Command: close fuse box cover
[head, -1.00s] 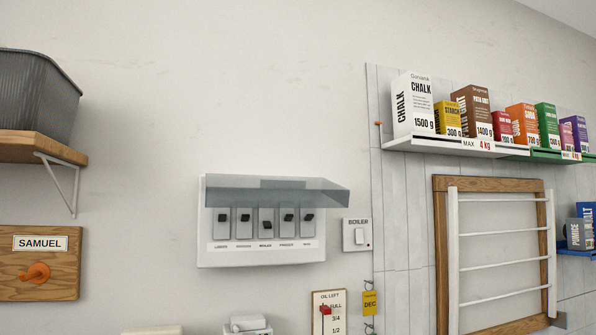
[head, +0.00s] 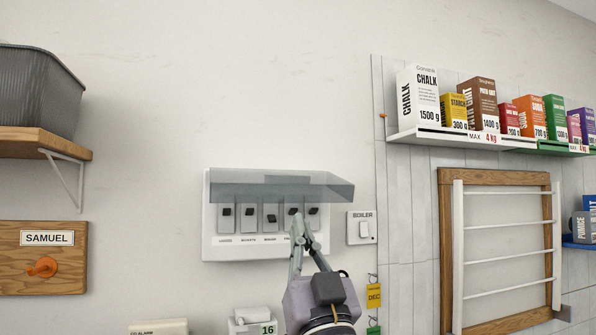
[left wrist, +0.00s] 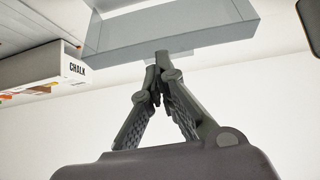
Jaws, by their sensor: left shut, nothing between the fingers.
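The white fuse box (head: 213,248) is on the wall in the middle of the head view. Its translucent grey cover (head: 285,190) is raised and juts out over a row of several dark switches. My left gripper (head: 298,217) is shut and empty, pointing up in front of the right-hand switches, below the cover in the picture. It hides part of the label strip. In the left wrist view, the closed fingertips (left wrist: 161,57) appear at the cover's (left wrist: 175,38) edge; I cannot tell whether they touch it. My right gripper is not in view.
A boiler switch (head: 362,228) is on the wall right of the fuse box. A wooden shelf (head: 45,143) with a grey bin (head: 40,90) is at left. A shelf of boxes (head: 450,136) and a drying rack (head: 506,250) are at right. The wall above the fuse box is clear.

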